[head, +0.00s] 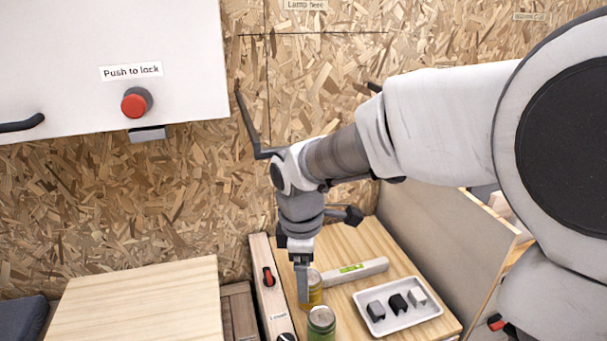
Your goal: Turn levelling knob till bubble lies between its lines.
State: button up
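A pale rail (262,250) runs along the worktop's left edge. It carries a red and black knob or handle (268,277), a small label that is hard to read, and a dark round knob (286,337) cut by the bottom edge. I cannot tell for sure which is the levelling knob. My gripper (303,298) points down beside the cans, right of the rail. Its fingers appear edge-on, so their opening is hidden.
A white tray (408,321) with small blocks lies to the right. A grey panel (440,232) borders the worktop's right side. A separate wooden top (140,305) is at left.

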aim_at(287, 340)
jog(key=a+f+n+b, duration=0.1)
jog(key=f+b, duration=0.1)
jog(key=f, duration=0.5)
jog(key=a+f+n+b, duration=0.1)
jog(key=f+b, duration=0.1)
jog(key=f, duration=0.6)
jog(key=w+a+f+n+g+b, duration=0.1)
jog(key=a+f+b, duration=0.1)
jog(key=f, duration=0.5)
jog(key=shift+f+b, duration=0.35)
jog(key=shift+b, duration=0.1)
grip_shut()
